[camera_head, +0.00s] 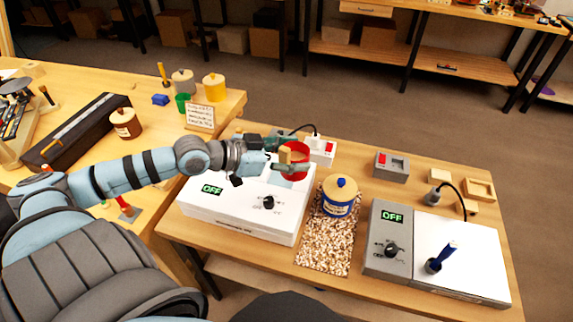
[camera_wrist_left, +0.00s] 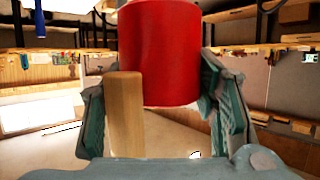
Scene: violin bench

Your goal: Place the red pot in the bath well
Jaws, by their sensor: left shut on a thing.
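The red pot (camera_head: 298,172) has a wooden handle (camera_head: 284,155) and is held in my left gripper (camera_head: 287,166), above the back right part of a white box (camera_head: 236,223) with an OFF display and a black knob. In the left wrist view the red pot (camera_wrist_left: 172,55) and its handle (camera_wrist_left: 125,115) show between the two fingers (camera_wrist_left: 160,118). The fingers are shut on the pot. The bath well's opening cannot be made out; the arm and pot cover the back of the white box. My right gripper is not in view.
Further right are a grey control box (camera_head: 388,238) with a white plate and a blue-handled tool (camera_head: 443,257). A red-switched socket (camera_head: 322,152) lies behind the pot.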

